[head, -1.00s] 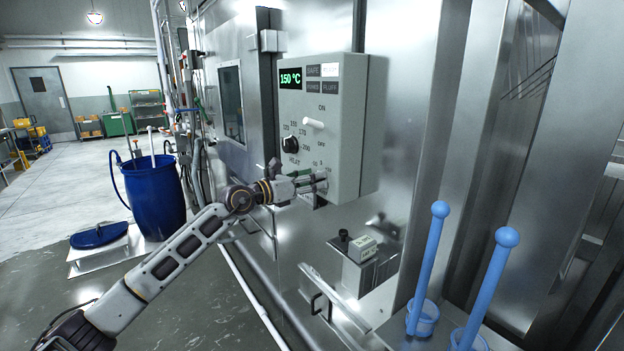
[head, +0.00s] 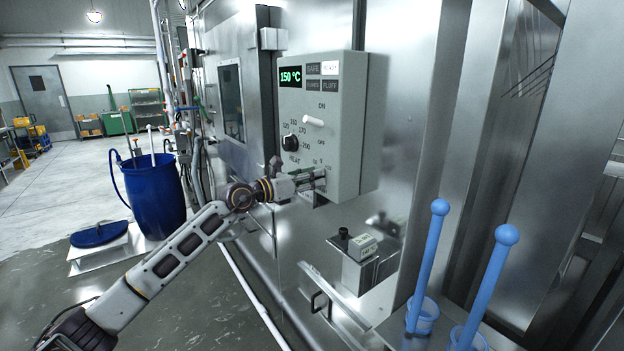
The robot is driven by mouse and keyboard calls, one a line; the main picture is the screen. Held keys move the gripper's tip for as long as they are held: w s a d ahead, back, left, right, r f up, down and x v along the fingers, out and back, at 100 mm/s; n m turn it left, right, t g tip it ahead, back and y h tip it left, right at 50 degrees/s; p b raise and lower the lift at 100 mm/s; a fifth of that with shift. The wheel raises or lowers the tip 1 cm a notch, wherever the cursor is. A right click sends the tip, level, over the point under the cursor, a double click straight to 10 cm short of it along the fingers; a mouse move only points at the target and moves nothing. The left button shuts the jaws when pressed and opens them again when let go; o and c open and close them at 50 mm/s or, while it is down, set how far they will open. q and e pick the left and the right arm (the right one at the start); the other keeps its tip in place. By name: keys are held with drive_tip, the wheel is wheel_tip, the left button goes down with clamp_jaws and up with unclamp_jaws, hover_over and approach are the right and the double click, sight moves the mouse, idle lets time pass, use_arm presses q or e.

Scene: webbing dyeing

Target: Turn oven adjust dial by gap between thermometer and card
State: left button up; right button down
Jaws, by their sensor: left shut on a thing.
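The oven control box (head: 352,120) is grey and fixed to the steel oven wall. Its green display (head: 290,76) reads 150 °C. A black heat dial (head: 289,143) with numbers around it sits on its face, below a white lever (head: 313,121). My left gripper (head: 318,178) is at the lower part of the box face, shut on a small control there. The fingers mostly hide that control, so I cannot tell its setting. A small box with a pale labelled card (head: 363,245) and a dark knob-like piece stands on the ledge below. My right gripper is out of view.
Two blue sticks with round tops (head: 440,208) stand in blue cups at the lower right. A blue barrel (head: 153,195) and its lid (head: 99,234) are on the left. A metal handle (head: 320,302) juts out below the ledge.

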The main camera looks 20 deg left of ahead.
use_arm(q)
drive_tip(key=shift+m+b, duration=0.6)
drive_tip(key=shift+b, duration=0.05)
drive_tip(key=shift+f+m+b, duration=0.1)
drive_tip(key=shift+m+b, duration=0.5)
drive_tip(key=m+b, duration=0.2)
drive_tip(key=b, duration=0.1)
drive_tip(key=shift+m, duration=0.4)
drive_tip(key=shift+m+b, duration=0.4)
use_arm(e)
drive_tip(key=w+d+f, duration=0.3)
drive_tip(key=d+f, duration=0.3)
use_arm(q)
drive_tip(key=shift+m+b, duration=0.8)
drive_tip(key=shift+m, duration=0.2)
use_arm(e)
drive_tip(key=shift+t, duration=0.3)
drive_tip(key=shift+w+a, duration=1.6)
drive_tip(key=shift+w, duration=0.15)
use_arm(q)
drive_tip(key=o, duration=1)
drive_tip(key=shift+d, duration=0.1)
